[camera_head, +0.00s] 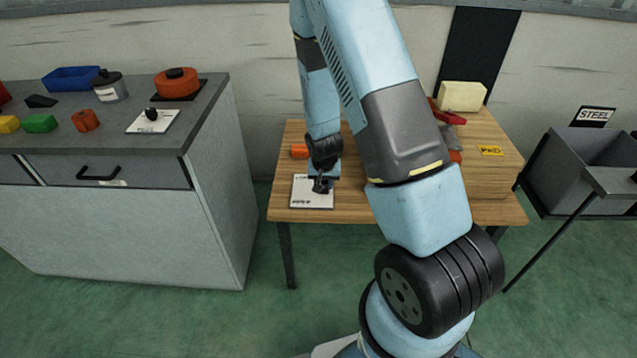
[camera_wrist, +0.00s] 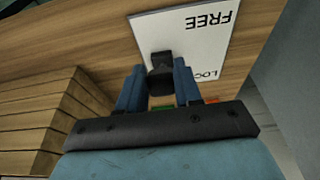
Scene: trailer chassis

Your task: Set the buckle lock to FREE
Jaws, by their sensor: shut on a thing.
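The buckle lock is a white plate (camera_head: 312,200) on the wooden table, with a black lever (camera_wrist: 161,78) on it. In the wrist view the plate (camera_wrist: 205,30) reads FREE at the top and LOCK, partly covered, at the lower right. My gripper (camera_head: 322,184) is over the plate in the head view. In the wrist view its two blue fingers (camera_wrist: 158,88) are on either side of the black lever and shut on it. The lever sits near the plate's left edge there. Which word it points to cannot be told.
An orange part (camera_head: 299,150) lies behind the plate on the wooden table (camera_head: 400,208). The grey bench (camera_head: 190,140) at the left holds several parts. A grey STEEL bin (camera_head: 575,180) stands at the right.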

